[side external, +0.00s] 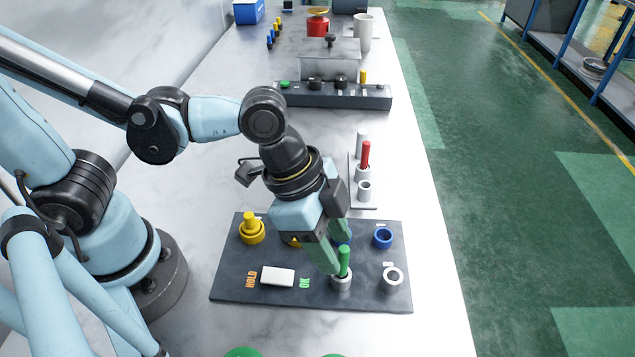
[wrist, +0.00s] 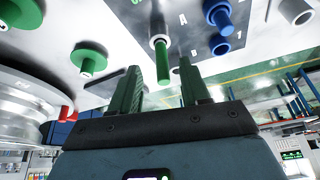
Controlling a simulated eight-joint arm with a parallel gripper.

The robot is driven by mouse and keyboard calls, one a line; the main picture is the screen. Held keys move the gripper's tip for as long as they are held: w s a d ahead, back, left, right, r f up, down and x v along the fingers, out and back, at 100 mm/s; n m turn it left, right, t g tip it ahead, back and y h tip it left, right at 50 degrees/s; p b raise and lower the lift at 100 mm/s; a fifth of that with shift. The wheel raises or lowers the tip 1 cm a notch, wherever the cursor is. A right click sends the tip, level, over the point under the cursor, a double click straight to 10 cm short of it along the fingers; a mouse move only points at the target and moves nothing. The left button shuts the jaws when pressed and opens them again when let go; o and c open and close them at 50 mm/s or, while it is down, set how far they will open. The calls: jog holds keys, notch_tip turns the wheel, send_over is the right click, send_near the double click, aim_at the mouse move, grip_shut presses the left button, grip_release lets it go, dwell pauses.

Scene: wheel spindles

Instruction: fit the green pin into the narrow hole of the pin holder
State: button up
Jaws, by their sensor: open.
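The green pin (side external: 344,261) stands upright in a grey round socket (side external: 342,283) at the front of a dark board (side external: 240,288). In the wrist view the pin (wrist: 163,65) also sits in its pale collar (wrist: 158,43); how deep it goes is hidden. A second grey socket (side external: 392,278), empty, is to its right. My gripper (side external: 336,252) is open beside the pin's upper part. In the wrist view its green fingers (wrist: 157,78) are apart, one on each side of the pin's free end. I cannot tell which socket is narrower.
The board also holds yellow pieces (side external: 251,231), a blue ring (side external: 383,238) and a white block (side external: 278,276). Behind it, a pale strip (side external: 366,206) carries grey tubes and a red pin (side external: 366,155). The table right of the board is clear.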

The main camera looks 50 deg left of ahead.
aim_at(343, 259)
jog(key=shift+w+x, duration=0.2)
jog(key=shift+x, duration=1.8)
jog(key=shift+c, duration=0.3)
grip_shut()
